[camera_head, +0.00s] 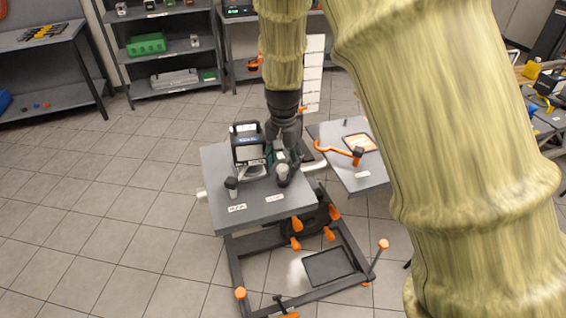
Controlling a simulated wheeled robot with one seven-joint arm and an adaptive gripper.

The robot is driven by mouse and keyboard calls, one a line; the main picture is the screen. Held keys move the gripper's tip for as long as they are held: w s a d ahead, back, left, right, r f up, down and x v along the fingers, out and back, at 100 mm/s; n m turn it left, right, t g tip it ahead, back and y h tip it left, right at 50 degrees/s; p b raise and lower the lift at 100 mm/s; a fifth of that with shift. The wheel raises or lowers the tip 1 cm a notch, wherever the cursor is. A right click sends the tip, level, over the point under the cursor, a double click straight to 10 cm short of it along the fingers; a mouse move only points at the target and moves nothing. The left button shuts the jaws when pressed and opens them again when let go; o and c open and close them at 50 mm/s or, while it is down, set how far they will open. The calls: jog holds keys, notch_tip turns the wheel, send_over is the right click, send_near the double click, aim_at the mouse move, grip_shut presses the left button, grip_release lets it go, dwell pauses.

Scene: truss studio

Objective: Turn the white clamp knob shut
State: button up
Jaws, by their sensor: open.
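The grey bench top (222,217) of a wheeled cart stands in the middle of the head view. A pale knob (283,171) on a dark post sits near its right side, behind a small label; I take it for the white clamp knob. A second upright post (232,187) with a black top stands at the left, behind another label. My gripper (281,155) comes down from above, open, close to the pale knob. I cannot tell whether its fingers touch the knob. My arm and gripper hide part of the area behind it.
A black framed device (248,146) stands beside my gripper. White bar ends (314,166) stick out from the bench sides. A second grey table (357,183) with an orange-handled tool (338,151) stands at the right. Orange cart levers (296,223) stick out below. The floor at left is clear.

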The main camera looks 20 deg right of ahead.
jog(key=shift+f, duration=0.5)
grip_shut()
